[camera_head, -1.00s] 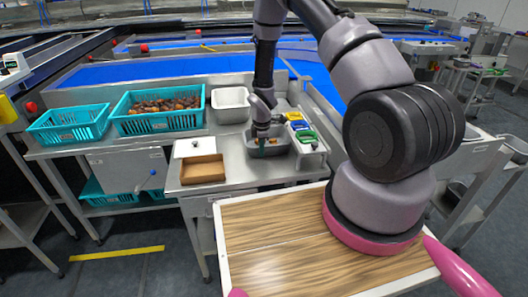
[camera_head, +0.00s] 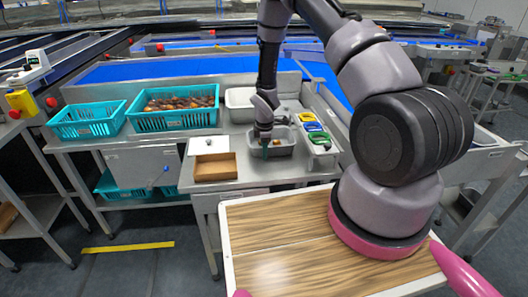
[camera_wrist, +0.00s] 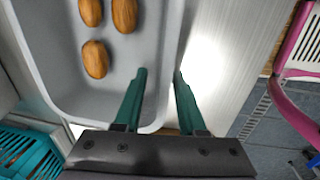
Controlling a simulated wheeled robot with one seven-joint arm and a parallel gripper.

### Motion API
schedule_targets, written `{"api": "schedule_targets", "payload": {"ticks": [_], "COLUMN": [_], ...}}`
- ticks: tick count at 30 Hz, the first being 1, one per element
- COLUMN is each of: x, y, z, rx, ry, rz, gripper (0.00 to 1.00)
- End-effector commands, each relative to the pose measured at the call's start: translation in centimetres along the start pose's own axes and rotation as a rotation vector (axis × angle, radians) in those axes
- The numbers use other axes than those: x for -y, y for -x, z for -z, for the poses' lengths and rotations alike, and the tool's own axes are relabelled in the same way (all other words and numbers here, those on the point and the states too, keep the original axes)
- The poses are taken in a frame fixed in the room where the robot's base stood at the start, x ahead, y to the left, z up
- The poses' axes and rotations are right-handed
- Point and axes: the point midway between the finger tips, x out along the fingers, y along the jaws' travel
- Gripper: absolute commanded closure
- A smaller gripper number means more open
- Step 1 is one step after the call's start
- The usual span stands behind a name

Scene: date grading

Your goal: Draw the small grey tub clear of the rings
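The small grey tub (camera_head: 284,151) stands on the steel bench, with a few brown dates (camera_wrist: 96,58) in it. The coloured rings, yellow, blue and green (camera_head: 318,136), sit in a pale holder close to the right of the tub. My gripper (camera_head: 265,154) is down at the tub, and its tips are hard to make out in the head view. In the wrist view my gripper (camera_wrist: 160,75) is open, with its teal fingers apart and nothing visibly held. The left finger lies over the tub's inside and the right finger over the bench beyond its rim.
A pale tub (camera_head: 240,103) stands behind. A box with a white and a brown part (camera_head: 215,167) is to the left. Teal crates (camera_head: 172,122) stand further left, one full of dates. Bare bench shows in front of the grey tub. My wood-topped deck is nearer.

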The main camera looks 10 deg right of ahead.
Motion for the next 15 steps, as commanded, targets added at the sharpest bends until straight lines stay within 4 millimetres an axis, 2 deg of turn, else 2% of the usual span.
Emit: {"api": "schedule_targets", "payload": {"ticks": [8, 11, 15], "x": [0.0, -0.1, -0.1], "y": [0.3, 1.4, 4.1], "z": [0.0, 0.0, 0.0], "rx": [0.0, -0.001, -0.002], "ry": [0.0, 0.0, -0.001], "rz": [-0.001, -0.002, -0.004], "gripper": [0.6, 0.6, 0.6]}}
